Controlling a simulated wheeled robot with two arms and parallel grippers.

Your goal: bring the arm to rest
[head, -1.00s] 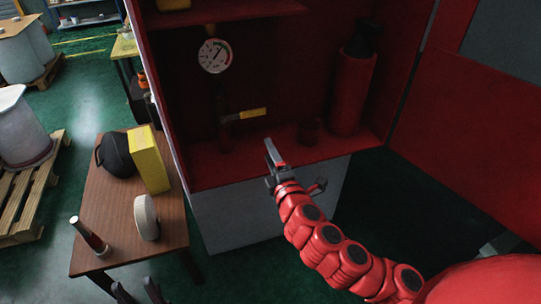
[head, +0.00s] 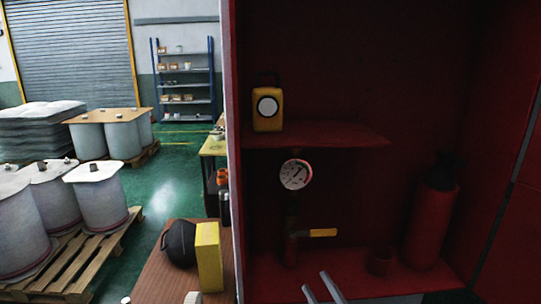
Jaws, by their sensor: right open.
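My right gripper (head: 319,288) shows only by its two fingertips at the bottom edge of the head view. The fingers are apart, with nothing seen between them. They are in front of the lower part of the open red cabinet (head: 262,283), below the yellow-handled valve (head: 318,233). The rest of my right arm is out of the picture. My left gripper is not in view.
Left stands a brown table (head: 158,275) with a yellow box (head: 208,256) and a black rounded object (head: 179,243).

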